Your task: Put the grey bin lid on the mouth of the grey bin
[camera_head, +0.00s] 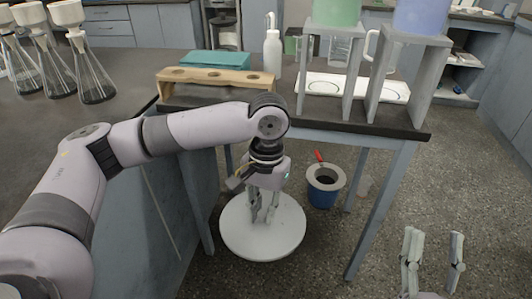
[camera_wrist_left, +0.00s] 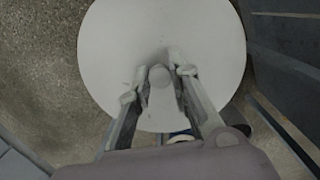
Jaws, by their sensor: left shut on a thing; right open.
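The bin lid is a wide, pale grey, almost white disc (camera_head: 240,236), held roughly level, low over the floor beside the table legs. My left gripper (camera_head: 264,214) points down at its middle. In the left wrist view the lid (camera_wrist_left: 115,60) fills the upper middle. There the left gripper (camera_wrist_left: 159,85) has its fingers on both sides of the lid's round knob (camera_wrist_left: 160,77), shut on it. No grey bin can be made out; whether one is under the lid is hidden. My right gripper (camera_head: 433,262) is open and empty at the lower right.
A blue bucket (camera_head: 322,196) with a grey rim and a red-handled thing stands right of the lid. The table (camera_head: 405,126) above carries a wooden rack (camera_head: 217,79), a white bottle (camera_head: 272,54) and grey stands (camera_head: 346,72). Speckled floor is clear at right.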

